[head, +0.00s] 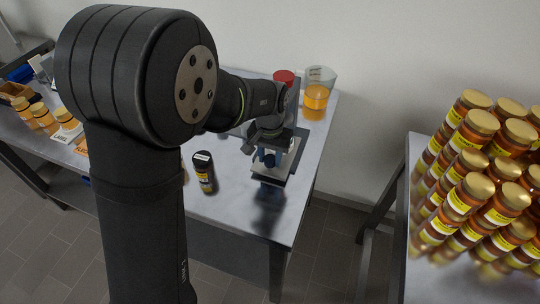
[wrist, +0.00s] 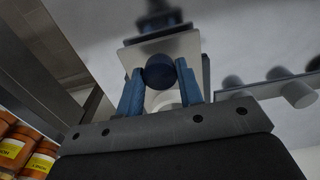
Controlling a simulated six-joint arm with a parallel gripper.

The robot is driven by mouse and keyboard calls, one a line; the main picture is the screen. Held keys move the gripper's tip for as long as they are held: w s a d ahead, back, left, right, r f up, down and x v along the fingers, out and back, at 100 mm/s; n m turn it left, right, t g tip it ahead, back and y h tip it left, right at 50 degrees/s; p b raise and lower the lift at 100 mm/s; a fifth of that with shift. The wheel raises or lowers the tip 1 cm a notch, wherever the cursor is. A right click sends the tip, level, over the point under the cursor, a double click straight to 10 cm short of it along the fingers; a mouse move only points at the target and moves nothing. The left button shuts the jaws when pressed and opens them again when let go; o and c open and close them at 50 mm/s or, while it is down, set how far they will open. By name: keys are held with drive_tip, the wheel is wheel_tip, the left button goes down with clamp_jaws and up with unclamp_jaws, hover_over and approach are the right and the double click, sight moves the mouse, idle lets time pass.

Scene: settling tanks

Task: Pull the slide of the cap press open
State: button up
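The cap press (head: 283,152) stands near the right end of the metal table, with blue parts and a pale plate. In the wrist view a pale plate (wrist: 160,44) of the press shows behind a round dark blue knob (wrist: 159,72). My gripper (wrist: 159,70) has its two blue fingers on either side of this knob, and no clear gap shows between them and it. In the head view my gripper (head: 270,158) is at the press, partly hidden by my wrist. How far the slide is out cannot be told.
A dark jar (head: 204,172) with a yellow label stands left of the press. A beaker (head: 317,92) of amber liquid and a red-lidded thing (head: 285,77) stand behind it. Many gold-lidded jars (head: 468,190) fill the right table, across a gap. Small jars (head: 42,115) stand far left.

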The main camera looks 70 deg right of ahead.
clamp_jaws()
drive_tip(key=a, duration=1.1)
drive_tip(key=shift+a, duration=0.25)
drive_tip(key=o, duration=0.8)
unclamp_jaws()
drive_tip(key=shift+c, duration=0.2)
drive_tip(key=shift+r, duration=0.1)
wheel_tip(320, 180, up, 17)
drive_tip(key=shift+r, duration=0.15)
